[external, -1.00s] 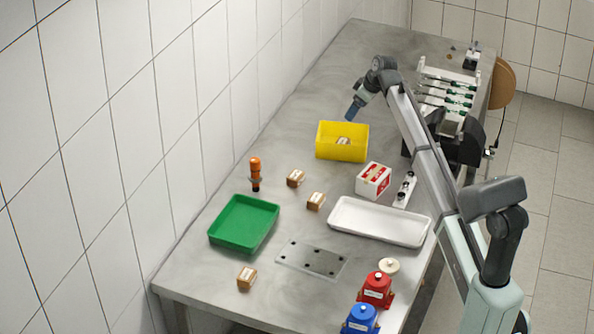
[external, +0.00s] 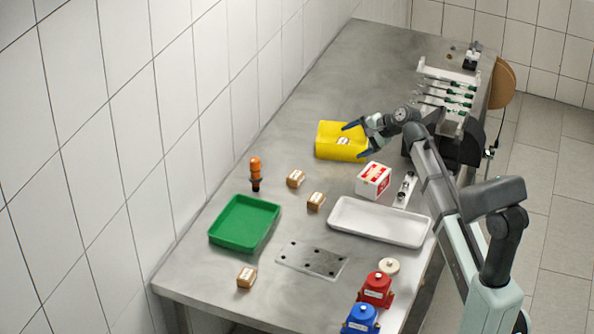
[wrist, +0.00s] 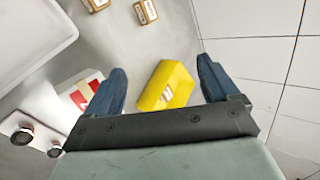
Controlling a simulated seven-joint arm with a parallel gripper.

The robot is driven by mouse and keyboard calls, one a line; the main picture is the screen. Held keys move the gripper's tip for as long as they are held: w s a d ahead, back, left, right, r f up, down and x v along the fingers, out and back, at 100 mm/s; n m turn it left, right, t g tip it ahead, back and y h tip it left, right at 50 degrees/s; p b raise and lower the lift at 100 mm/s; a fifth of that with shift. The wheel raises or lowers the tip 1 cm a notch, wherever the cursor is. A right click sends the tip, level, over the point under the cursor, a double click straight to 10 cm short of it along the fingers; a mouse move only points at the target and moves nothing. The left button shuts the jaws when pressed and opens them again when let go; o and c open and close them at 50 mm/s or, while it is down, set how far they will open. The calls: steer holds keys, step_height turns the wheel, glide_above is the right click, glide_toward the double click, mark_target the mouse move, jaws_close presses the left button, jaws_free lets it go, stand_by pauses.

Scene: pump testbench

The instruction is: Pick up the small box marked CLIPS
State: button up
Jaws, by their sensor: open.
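Several small brown boxes with white labels are in view, and I cannot read which one is marked CLIPS. One small box (external: 343,141) lies inside the yellow bin (external: 328,153); it also shows in the wrist view (wrist: 167,94). Two more stand on the table, the farther small box (external: 296,178) and the nearer small box (external: 315,201). Another small box (external: 246,277) is near the table's front edge. My gripper (external: 356,140) is open and empty at the right side of the yellow bin, fingers pointing left and spread apart. The wrist view shows the bin beyond the fingers.
A white-and-red carton (external: 373,181) stands just in front of the bin. A white tray (external: 378,238), a green tray (external: 228,238) and an orange-topped object (external: 255,173) are nearer. A metal plate (external: 312,260) lies flat. The table left of the bin is clear.

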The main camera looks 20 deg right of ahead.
steer(key=s+a+m+t+y, duration=0.3)
steer(key=s+a+m, duration=0.1)
steer(key=s+m, duration=1.05)
steer(key=shift+m+g+h, duration=0.3)
steer(key=shift+m, duration=0.25)
steer(key=f, duration=0.3)
steer(key=w+f, duration=0.1)
steer(key=f, duration=0.3)
steer(key=w+f, duration=0.1)
steer(key=f, duration=0.3)
steer(key=shift+a+f, duration=0.1)
steer(key=shift+f, duration=0.1)
steer(key=shift+w+a+f, duration=0.3)
steer(key=shift+w+f, duration=0.05)
glide_toward(320, 198)
steer(key=x, duration=0.4)
steer(key=shift+s+a+f, duration=0.1)
steer(key=shift+a+f, duration=0.1)
steer(key=shift+a, duration=0.05)
steer(key=shift+w+x, duration=0.25)
steer(key=shift+x, duration=2.3)
steer(key=shift+d+r, duration=0.15)
steer(key=c, duration=1.1)
